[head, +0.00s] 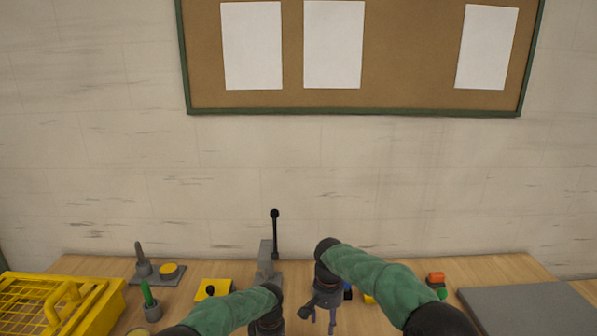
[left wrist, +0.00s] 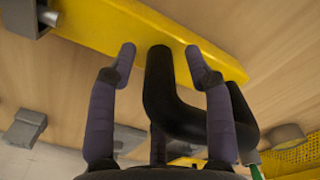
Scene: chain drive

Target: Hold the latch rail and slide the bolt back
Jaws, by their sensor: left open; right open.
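The yellow latch rail (left wrist: 205,62) runs diagonally across the top of the left wrist view. A thick black bent handle (left wrist: 160,90), which looks like the bolt's, shows against it. My left gripper (left wrist: 160,53) is open, its two fingers either side of the handle's upright part; I cannot tell if they touch it. In the head view a yellow piece with a black part (head: 213,289) shows left of my left gripper (head: 268,322), whose fingers are hidden there. My right gripper (head: 322,312) is open and empty, pointing down over the table.
A yellow basket (head: 98,312) stands at the left, near a grey base with a peg (head: 145,272) and a green-handled tool (head: 149,300). A grey stand with a black lever (head: 275,238) is behind the grippers.

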